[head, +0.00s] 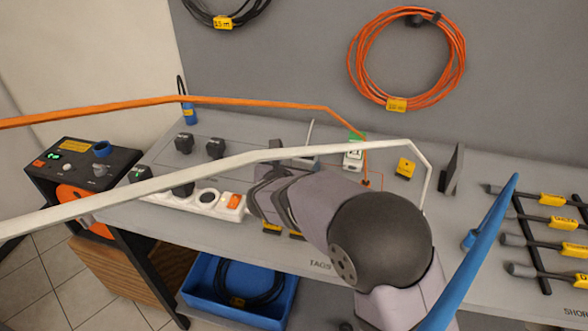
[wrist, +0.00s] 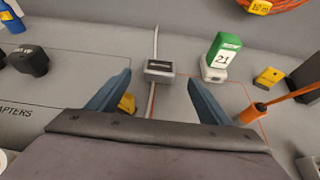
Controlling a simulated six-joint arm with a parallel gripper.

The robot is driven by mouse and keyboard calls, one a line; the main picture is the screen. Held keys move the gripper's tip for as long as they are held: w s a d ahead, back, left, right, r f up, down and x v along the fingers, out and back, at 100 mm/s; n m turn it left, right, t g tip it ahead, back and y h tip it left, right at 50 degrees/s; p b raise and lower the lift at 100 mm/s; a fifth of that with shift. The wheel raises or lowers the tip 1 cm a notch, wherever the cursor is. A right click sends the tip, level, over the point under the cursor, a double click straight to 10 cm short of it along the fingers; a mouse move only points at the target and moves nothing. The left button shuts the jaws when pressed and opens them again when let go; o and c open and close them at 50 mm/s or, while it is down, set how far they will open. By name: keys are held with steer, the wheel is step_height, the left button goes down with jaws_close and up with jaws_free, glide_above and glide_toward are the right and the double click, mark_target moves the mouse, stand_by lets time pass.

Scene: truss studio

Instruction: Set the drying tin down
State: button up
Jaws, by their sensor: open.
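My gripper (wrist: 157,92) is open. Its two blue-grey fingers stand apart in the wrist view, with no object seen clasped between them. A small grey box with a dark-and-white label (wrist: 160,70) sits just beyond the fingertips, between them in the picture. A pale strip runs behind and below it. I cannot tell for sure whether this box is the drying tin. A white block with a green top, marked 21 (wrist: 220,60), stands to its right; it also shows in the head view (head: 353,158). In the head view my arm hides the fingers.
Black adapters (head: 215,148) and a white power strip (head: 215,204) lie left on the grey bench. A yellow tag (head: 405,168) and a dark upright plate (head: 453,169) stand right. White and orange bars cross the head view.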

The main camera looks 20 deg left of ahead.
steer(key=shift+v, duration=1.45)
steer(key=shift+d, duration=0.1)
